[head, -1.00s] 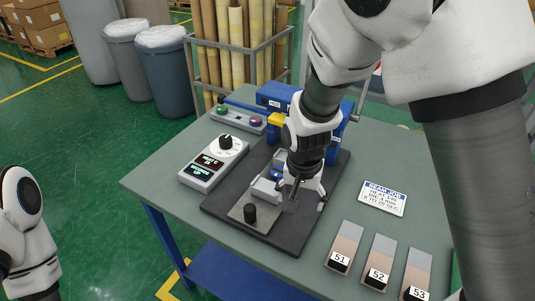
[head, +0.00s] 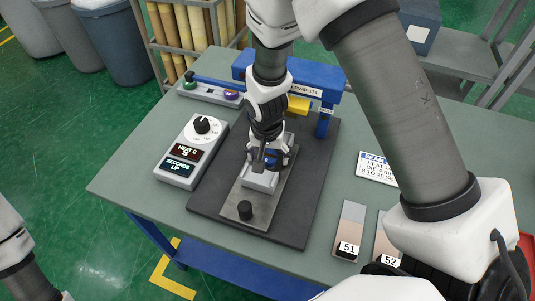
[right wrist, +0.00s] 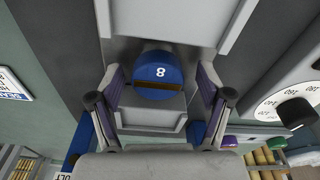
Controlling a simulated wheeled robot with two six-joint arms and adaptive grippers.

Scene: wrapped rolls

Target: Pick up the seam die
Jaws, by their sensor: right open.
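A blue round-ended piece marked 8 (right wrist: 157,70), which I take to be the seam die, sits on a pale grey block between raised walls (right wrist: 262,22) in the right wrist view. My right gripper (head: 268,160) is open over the pale block (head: 260,181) on the press in the head view. Its two fingers (right wrist: 160,84) stand on either side of the blue piece, with gaps showing. In the head view the gripper hides most of the piece. Only part of my left arm shows at the lower left; its gripper is out of view.
The blue press frame (head: 324,120) stands behind the gripper. A control box with a dial (head: 192,150) is to the left. A black knob (head: 245,210) is in front. Numbered strips (head: 350,228) and a job card (head: 375,168) lie to the right.

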